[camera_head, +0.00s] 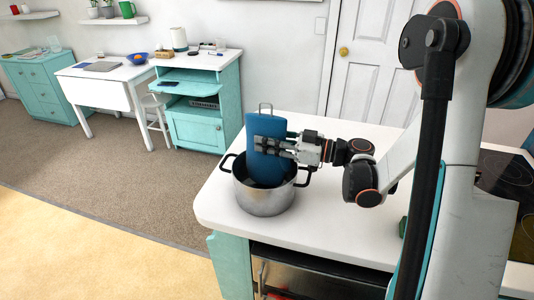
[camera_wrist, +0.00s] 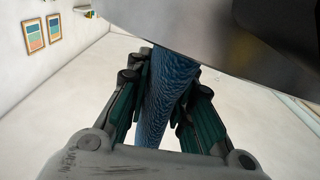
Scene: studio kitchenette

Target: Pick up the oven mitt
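The blue oven mitt (camera_head: 262,172) stands upright over the steel pot (camera_head: 262,202), its lower end hidden by the pot's rim. My gripper (camera_head: 268,145) reaches in from the right, with one finger across the mitt's near face. In the wrist view, my gripper's fingers (camera_wrist: 168,95) lie on both sides of the ribbed blue mitt (camera_wrist: 165,100) and appear closed against it. I cannot tell whether the mitt touches the pot.
The pot stands on the white counter (camera_head: 228,207) near its front left corner, with dark side handles. A dark cooktop (camera_head: 505,175) is at the right. The counter behind the pot is mostly clear. A teal cabinet (camera_head: 205,122) and white table (camera_head: 100,85) stand farther back.

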